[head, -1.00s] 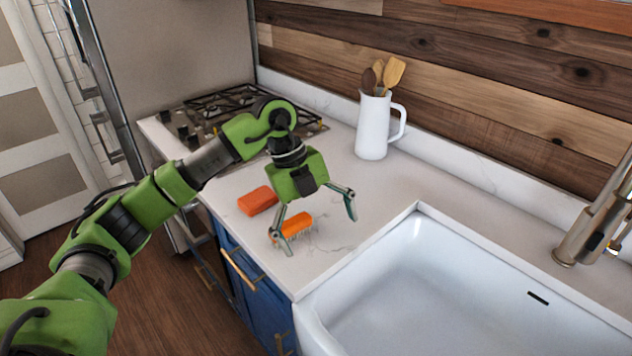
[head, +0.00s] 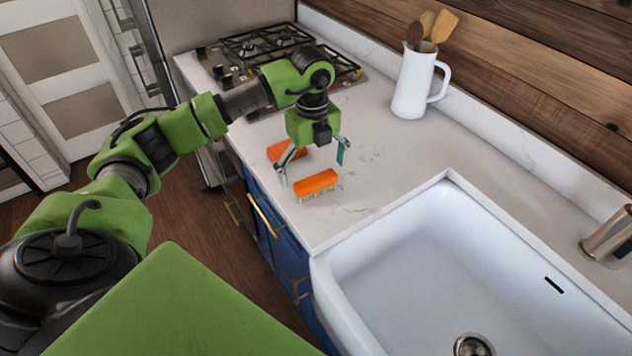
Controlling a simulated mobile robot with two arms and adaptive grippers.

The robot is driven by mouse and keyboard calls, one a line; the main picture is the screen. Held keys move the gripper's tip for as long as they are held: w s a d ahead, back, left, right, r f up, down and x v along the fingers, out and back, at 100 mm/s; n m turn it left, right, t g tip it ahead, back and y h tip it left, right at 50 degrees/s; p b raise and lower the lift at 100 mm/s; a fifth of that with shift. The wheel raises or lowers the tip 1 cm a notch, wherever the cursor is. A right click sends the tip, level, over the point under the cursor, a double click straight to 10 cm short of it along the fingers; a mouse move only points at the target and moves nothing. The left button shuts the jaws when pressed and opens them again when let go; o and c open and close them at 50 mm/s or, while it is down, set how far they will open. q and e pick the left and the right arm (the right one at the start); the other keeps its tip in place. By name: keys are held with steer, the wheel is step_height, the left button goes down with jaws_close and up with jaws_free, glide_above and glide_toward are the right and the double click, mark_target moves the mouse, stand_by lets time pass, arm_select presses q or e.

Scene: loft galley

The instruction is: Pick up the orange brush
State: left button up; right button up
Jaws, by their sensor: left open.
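The orange brush (head: 316,182) lies on the white counter near its front edge, left of the sink. Its pale bristles point down. My left gripper (head: 312,166) is open above and just behind the brush, its fingers pointing down. One finger is near the brush's left end and the other is behind its right part. Nothing is between the fingers that I can see as held. My right gripper is not in view.
An orange-red block (head: 288,150), perhaps a sponge, lies behind the brush, partly hidden by my gripper. A white sink (head: 440,270) is at right. A white pitcher (head: 411,88) with wooden utensils and a gas stove (head: 262,48) stand farther back. Counter right of the gripper is clear.

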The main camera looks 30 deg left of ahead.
mark_target(314, 175)
arm_select(q)
steer(key=f, duration=0.1)
steer(key=f+p, duration=0.1)
steer(key=f, duration=0.1)
steer(key=shift+w+a+f+p, duration=0.15)
steer(key=shift+w+f+p, duration=0.15)
steer(key=shift+f, duration=0.4)
steer(key=c, duration=1.2)
steer(key=shift+r, duration=0.1)
steer(key=shift+c, duration=0.2)
steer(key=shift+w+r, duration=0.1)
steer(key=shift+r, duration=0.35)
step_height(314, 175, up, 2)
steer(key=shift+r+b, duration=0.15)
steer(key=shift+b, duration=0.45)
steer(key=s+d+r+b, duration=0.4)
steer(key=s+r, duration=0.5)
steer(key=s, duration=0.4)
steer(key=shift+s+d+r, duration=0.15)
steer(key=shift+d+r, duration=0.2)
steer(key=shift+d, duration=0.1)
